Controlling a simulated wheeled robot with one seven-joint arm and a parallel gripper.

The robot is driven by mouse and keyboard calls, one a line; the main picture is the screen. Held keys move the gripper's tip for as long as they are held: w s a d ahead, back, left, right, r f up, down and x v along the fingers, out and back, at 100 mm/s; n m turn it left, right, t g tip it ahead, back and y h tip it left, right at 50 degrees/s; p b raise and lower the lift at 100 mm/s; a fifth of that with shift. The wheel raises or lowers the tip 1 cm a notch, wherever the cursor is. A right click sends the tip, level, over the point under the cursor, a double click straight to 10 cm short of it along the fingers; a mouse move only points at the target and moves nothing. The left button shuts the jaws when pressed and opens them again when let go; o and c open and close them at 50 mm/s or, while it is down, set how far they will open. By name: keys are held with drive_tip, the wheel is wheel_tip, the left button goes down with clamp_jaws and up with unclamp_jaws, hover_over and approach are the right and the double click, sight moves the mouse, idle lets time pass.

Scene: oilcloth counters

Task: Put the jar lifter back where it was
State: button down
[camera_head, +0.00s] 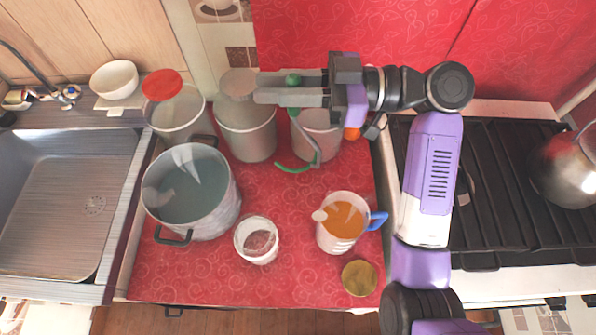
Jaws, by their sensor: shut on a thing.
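The jar lifter (293,169) has green parts and grey metal arms. My gripper (262,88) points left at the back of the red counter and is shut on its upper green part. The lifter hangs down from my fingers, in front of a whitish container (328,137) in this view. Its lower green end shows over the red cloth, left of that container's base. Whether it touches the container or counter, I cannot tell. My fingers partly cover the lifter's upper part.
A large pot (225,200) stands front left, with canisters (247,137) behind. A small white tub (243,240), a jug with orange contents (331,238) and a gold lid (359,278) stand in front. The sink is left, the stove right. Red cloth is bare around (285,205).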

wheel_tip(320, 180, down, 20)
drive_tip(key=p, duration=0.2)
idle(0.4)
drive_tip(key=c, duration=1.3)
unclamp_jaws()
drive_tip(key=shift+r, duration=0.1)
drive_tip(key=d+b, duration=0.2)
drive_tip(key=d, duration=0.5)
drive_tip(key=shift+d, duration=0.25)
